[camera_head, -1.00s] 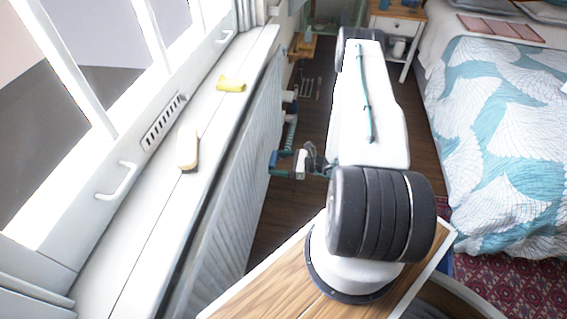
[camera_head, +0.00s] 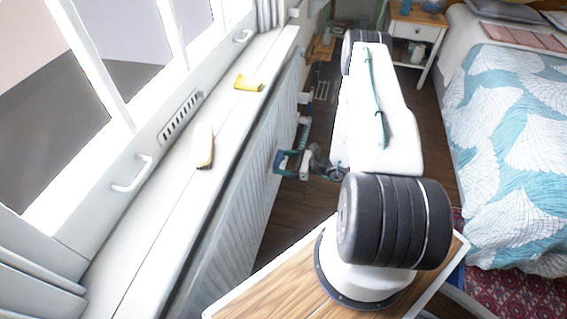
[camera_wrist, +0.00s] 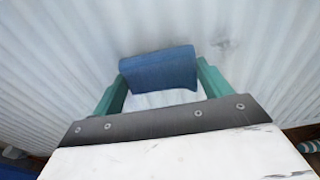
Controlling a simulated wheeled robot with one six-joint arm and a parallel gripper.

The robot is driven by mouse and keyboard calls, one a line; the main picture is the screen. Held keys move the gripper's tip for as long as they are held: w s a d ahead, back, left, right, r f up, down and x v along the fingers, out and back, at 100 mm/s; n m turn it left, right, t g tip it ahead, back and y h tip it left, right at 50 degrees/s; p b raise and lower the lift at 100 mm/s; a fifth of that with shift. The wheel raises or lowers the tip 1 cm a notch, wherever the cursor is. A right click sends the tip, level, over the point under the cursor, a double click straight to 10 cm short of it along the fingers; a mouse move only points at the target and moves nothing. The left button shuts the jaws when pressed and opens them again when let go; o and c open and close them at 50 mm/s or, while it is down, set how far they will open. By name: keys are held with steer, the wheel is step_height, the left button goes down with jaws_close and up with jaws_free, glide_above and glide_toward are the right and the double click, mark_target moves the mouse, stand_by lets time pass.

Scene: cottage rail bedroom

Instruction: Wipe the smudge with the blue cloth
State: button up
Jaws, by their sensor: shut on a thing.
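The blue cloth (camera_wrist: 160,70) is a folded pad held between the two green fingers of my gripper (camera_wrist: 160,82) in the wrist view. It faces the white ribbed panel below the window sill; whether it touches cannot be told. A faint grey smudge (camera_wrist: 226,44) shows on the panel, up and right of the cloth. In the head view my gripper (camera_head: 291,163) is beside the ribbed panel (camera_head: 236,205), small and partly lost among arm parts. The smudge cannot be made out there.
The white sill (camera_head: 160,215) bears a yellow cloth (camera_head: 248,84) and a wooden-backed brush (camera_head: 204,146). A bed (camera_head: 515,130) stands on the right and a nightstand (camera_head: 414,32) at the back. Dark floor lies between panel and bed.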

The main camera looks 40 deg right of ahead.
mark_target(281, 154)
steer(key=shift+x, duration=1.15)
steer(key=shift+d+r, duration=0.15)
steer(key=shift+w+d, duration=1.1)
steer(key=shift+d, duration=0.3)
steer(key=shift+w+d, duration=1.25)
steer(key=shift+d, duration=0.2)
steer(key=shift+w+d, duration=1.2)
steer(key=shift+d, duration=0.25)
steer(key=shift+s+a, duration=1.25)
steer(key=shift+a, duration=0.25)
steer(key=shift+s+a, duration=1.3)
steer(key=shift+a, duration=0.2)
steer(key=shift+s+a, duration=0.5)
steer(key=shift+a, duration=0.25)
steer(key=shift+s+a, duration=0.5)
steer(key=shift+a, duration=0.25)
steer(key=shift+f+v, duration=0.2)
steer(key=shift+v, duration=1.3)
steer(key=shift+f+v, duration=0.2)
steer(key=shift+v, duration=1.25)
